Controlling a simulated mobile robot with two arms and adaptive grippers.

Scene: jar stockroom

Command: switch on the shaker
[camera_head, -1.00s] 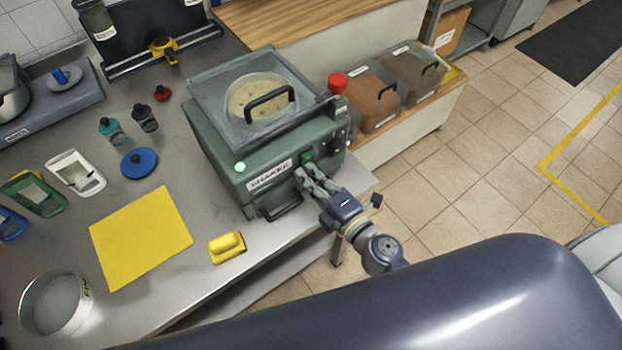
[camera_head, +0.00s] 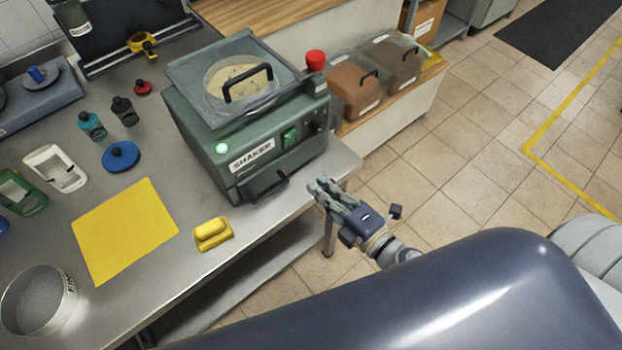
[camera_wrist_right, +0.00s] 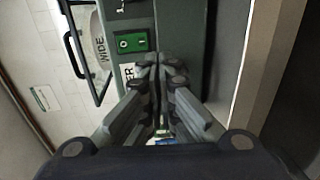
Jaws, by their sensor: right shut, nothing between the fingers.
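The green shaker (camera_head: 245,165) stands on the steel bench, with a clear lid and round sieve on top. Its front lamp (camera_head: 222,148) glows green. The green rocker switch (camera_head: 289,137) is on its front, right of the SHAKER label; it also shows in the right wrist view (camera_wrist_right: 132,42) with its 0 and I marks. My right gripper (camera_head: 322,188) is shut and empty, in front of the shaker's right side and apart from the switch. In the right wrist view its closed fingers (camera_wrist_right: 160,62) show below and right of the switch. My left gripper is not in view.
A red knob (camera_head: 315,60) stands up at the shaker's right rear, and a black handle (camera_head: 264,187) juts from its front. Lidded bins (camera_head: 355,90) stand behind right.

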